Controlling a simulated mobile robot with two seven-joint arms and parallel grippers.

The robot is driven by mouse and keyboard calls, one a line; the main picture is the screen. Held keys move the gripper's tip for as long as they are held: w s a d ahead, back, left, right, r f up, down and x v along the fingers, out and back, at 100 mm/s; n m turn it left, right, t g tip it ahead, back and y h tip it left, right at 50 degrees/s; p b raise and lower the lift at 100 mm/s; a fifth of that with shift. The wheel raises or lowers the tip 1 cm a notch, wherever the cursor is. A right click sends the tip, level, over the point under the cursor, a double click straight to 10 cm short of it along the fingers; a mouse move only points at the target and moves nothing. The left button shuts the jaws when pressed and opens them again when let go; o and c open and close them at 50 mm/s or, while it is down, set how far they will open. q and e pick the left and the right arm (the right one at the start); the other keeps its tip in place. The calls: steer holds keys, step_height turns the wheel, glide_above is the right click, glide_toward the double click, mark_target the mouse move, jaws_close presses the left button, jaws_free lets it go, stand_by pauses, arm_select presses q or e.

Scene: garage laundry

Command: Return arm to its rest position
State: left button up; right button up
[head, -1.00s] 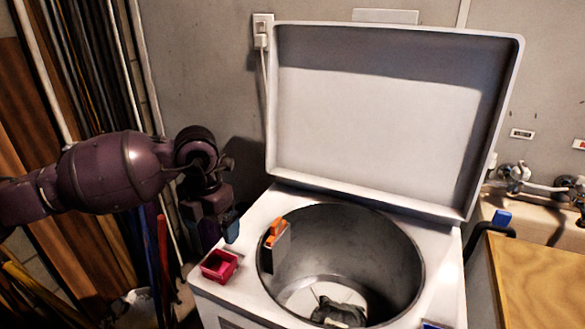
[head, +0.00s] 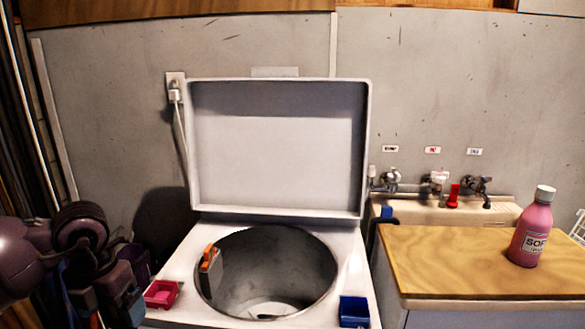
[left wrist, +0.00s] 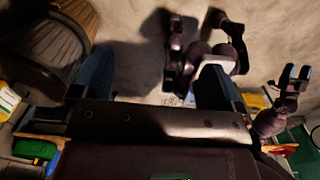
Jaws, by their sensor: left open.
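My left arm, dark purple, comes in at the lower left of the head view. Its left gripper (head: 110,303) is left of the washer, apart from it, and points down. In the left wrist view the same gripper (left wrist: 153,85) has its two blue-tipped fingers wide apart with nothing between them, above the floor. A small dark forked part at the right of the left wrist view looks like my right gripper (left wrist: 292,78), too small to tell if open. It does not show in the head view.
The top-loading washer (head: 180,262) stands with its lid (head: 280,150) raised. A red box (head: 162,293) and a blue box (head: 354,311) sit on its front corners. A pink bottle (head: 531,230) stands on the wooden counter (head: 450,262) at the right.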

arm_select(q)
steer(key=w+d+r+n+t+h, duration=0.25)
steer(key=d+r+t+h, duration=0.2)
steer(key=d+h, duration=0.45)
steer(key=w+d+r+n+t+h, duration=0.2)
steer(key=w+d+r+t+h, duration=0.15)
steer(key=d+r+h, duration=0.4)
steer(key=s+a+f+n+t+y, duration=0.1)
steer(key=a+f+n+t+y, duration=0.25)
steer(key=f+n, duration=0.35)
steer(key=s+a+f+n+t+y, duration=0.1)
steer(key=a+f+n+t+y, duration=0.1)
steer(key=f+n+y, duration=0.35)
steer(key=s+a+f+n+t+y, duration=0.1)
steer(key=a+f+n+t+y, duration=0.2)
steer(key=f+n, duration=0.55)
steer(key=s+a+f+n+g+y, duration=0.1)
steer(key=s+f+n+g+y, duration=0.1)
steer(key=s+f+n, duration=0.3)
steer(key=s+a+f+n+g+y+p, duration=0.1)
steer(key=s+f+n, duration=0.4)
steer(key=s+f, duration=0.8)
steer(key=s+a+g+y, duration=0.1)
steer(key=s+g, duration=0.1)
steer(key=s, duration=0.3)
steer(key=shift+g+y, duration=0.35)
steer(key=shift+n, duration=0.25)
